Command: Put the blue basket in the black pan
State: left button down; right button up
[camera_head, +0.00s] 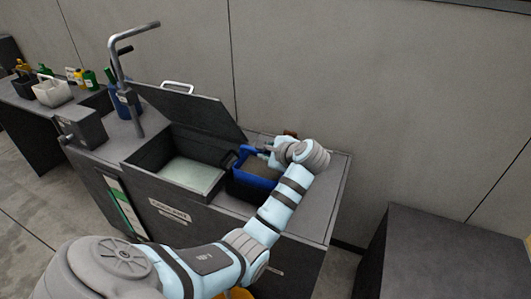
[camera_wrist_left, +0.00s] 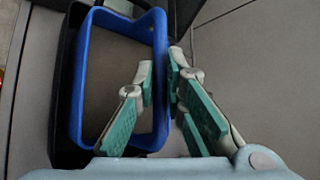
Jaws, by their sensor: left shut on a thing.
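The blue basket (camera_head: 254,181) is an open rectangular frame with a grey-brown inside, at the right part of the grey unit's top, beside the basin. In the left wrist view its blue rim (camera_wrist_left: 79,90) fills the left half. My left gripper (camera_head: 268,153) is shut on the basket's right wall; one finger (camera_wrist_left: 161,78) is inside and one outside. A black rim and handle, seemingly the black pan (camera_head: 228,160), show beside the basket; in the wrist view the black edge (camera_wrist_left: 64,115) runs along its left and near sides. Whether the basket rests on its bottom is hidden. My right gripper is out of view.
An open basin (camera_head: 190,173) with a raised lid (camera_head: 190,108) lies left of the basket. A tall bent pipe (camera_head: 124,80) stands further left. A side table holds a white container (camera_head: 52,92) and several bottles. A dark box (camera_head: 445,250) stands right, beyond a floor gap.

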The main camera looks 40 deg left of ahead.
pick_arm(q)
jog(key=c, duration=1.7)
grip_release()
jog(key=shift+o, duration=0.2)
jog(key=v, duration=1.2)
jog(key=shift+r, duration=0.15)
